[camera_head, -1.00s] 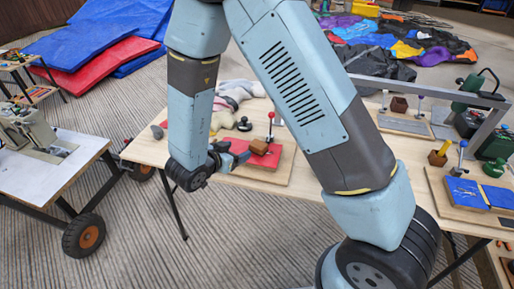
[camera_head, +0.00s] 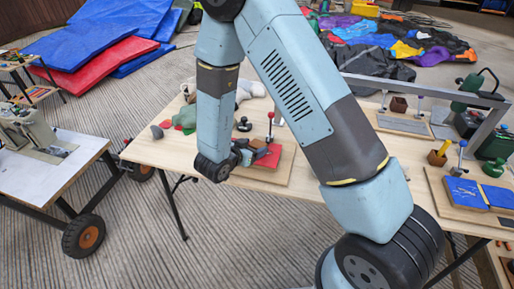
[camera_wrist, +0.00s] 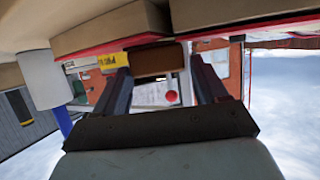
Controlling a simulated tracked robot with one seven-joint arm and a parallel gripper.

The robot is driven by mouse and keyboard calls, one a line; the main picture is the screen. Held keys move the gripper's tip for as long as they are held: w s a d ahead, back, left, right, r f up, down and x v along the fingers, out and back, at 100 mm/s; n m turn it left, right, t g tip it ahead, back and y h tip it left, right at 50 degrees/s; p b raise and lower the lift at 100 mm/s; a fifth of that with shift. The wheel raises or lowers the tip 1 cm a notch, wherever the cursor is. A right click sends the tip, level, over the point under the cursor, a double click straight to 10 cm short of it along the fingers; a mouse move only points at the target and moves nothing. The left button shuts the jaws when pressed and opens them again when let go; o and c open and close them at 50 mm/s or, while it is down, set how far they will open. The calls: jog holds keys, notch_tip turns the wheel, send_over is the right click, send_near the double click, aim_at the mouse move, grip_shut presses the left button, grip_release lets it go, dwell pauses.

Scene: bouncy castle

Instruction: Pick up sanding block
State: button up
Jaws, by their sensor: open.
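A brown block (camera_wrist: 157,58), which looks like the sanding block, rests on a red sheet (camera_head: 268,156) on a wooden board on the table. In the wrist view, my gripper (camera_wrist: 160,72) has its two dark fingers apart, one on each side of the block. The block lies at or just beyond the fingertips; I cannot tell whether they touch it. In the head view my gripper (camera_head: 246,154) is low at the left side of the red sheet and hides most of the block.
A red-knobbed clamp (camera_head: 271,127) stands just behind the red sheet. A black knob (camera_head: 243,125) and plush shapes lie behind the gripper. The table's front left is clear.

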aim_at(256, 146)
jog(key=shift+x, duration=1.9)
jog(key=shift+f, duration=0.1)
jog(key=shift+c, duration=0.2)
jog(key=c, duration=0.7)
jog(key=shift+c, duration=0.2)
